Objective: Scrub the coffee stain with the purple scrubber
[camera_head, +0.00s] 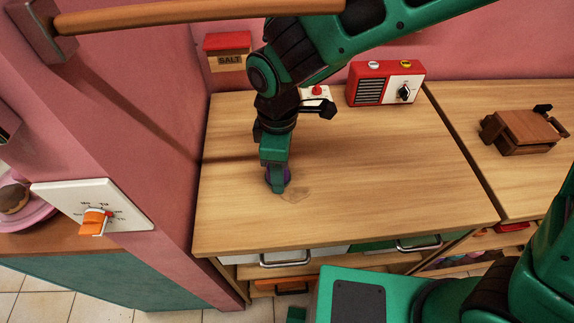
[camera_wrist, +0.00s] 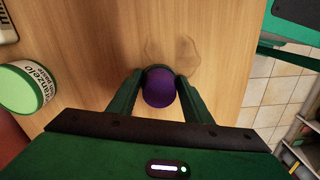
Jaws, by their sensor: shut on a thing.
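The purple scrubber (camera_wrist: 160,88) is held between the two fingers of my gripper (camera_wrist: 158,84) in the wrist view. In the head view my gripper (camera_head: 277,178) points down at the wooden counter, and a little of the purple scrubber (camera_head: 286,174) shows around its fingers. A faint brownish coffee stain (camera_head: 295,194) lies on the counter just in front and to the right of the gripper. In the wrist view the stain (camera_wrist: 172,50) shows right beyond the fingertips. Whether the scrubber touches the counter is hard to tell.
A red radio (camera_head: 385,83) and a salt box (camera_head: 228,51) are at the back. A green-and-cream round container (camera_wrist: 24,87) stands left in the wrist view. A small wooden box (camera_head: 522,131) sits on the right counter (camera_head: 470,100). Most of the middle counter (camera_head: 380,160) is clear.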

